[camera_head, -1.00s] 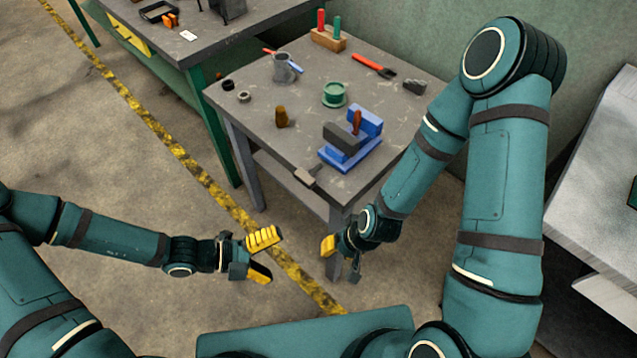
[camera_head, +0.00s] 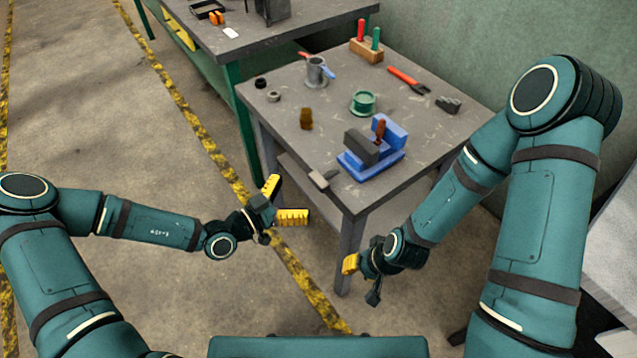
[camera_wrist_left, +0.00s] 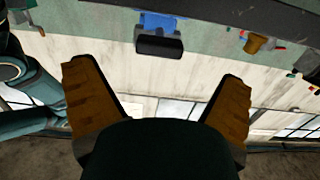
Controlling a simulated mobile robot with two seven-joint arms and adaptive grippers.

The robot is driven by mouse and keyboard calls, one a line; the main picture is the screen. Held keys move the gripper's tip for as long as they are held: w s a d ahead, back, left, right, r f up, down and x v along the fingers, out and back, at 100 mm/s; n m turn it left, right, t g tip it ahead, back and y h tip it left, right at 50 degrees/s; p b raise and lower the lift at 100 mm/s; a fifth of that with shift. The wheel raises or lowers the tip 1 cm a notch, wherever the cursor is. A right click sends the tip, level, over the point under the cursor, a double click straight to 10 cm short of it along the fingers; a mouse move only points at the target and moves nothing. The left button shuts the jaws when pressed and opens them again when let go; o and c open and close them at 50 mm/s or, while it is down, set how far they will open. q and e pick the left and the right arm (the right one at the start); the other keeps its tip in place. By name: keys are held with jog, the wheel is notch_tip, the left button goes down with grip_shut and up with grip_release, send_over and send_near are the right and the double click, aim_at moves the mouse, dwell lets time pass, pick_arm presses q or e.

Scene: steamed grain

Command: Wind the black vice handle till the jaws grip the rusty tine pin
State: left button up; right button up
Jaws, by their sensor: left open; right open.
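The blue vice (camera_head: 386,167) with a dark grey jaw block (camera_head: 361,147) stands near the table's front right corner. The rusty tine pin (camera_head: 380,131) stands upright between its jaws; I cannot tell whether they touch it. My left gripper (camera_head: 290,200) is open and empty, in front of the table and left of the bar. In the left wrist view the vice (camera_wrist_left: 160,22) shows beyond the open fingers. My right gripper (camera_head: 359,280) is open and empty, low in front of the table's right side.
The grey table (camera_head: 330,140) also holds a brown piece (camera_head: 306,118), a green round piece (camera_head: 363,102), a grey mug (camera_head: 317,72), red-handled pliers (camera_head: 408,80) and a wooden tool block (camera_head: 367,51). A second bench (camera_head: 290,33) stands behind left. Floor is clear in front.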

aim_at(314, 184)
pick_arm(q)
jog(key=b+x, duration=0.1)
jog(key=x, duration=0.6)
jog(key=c, duration=1.2)
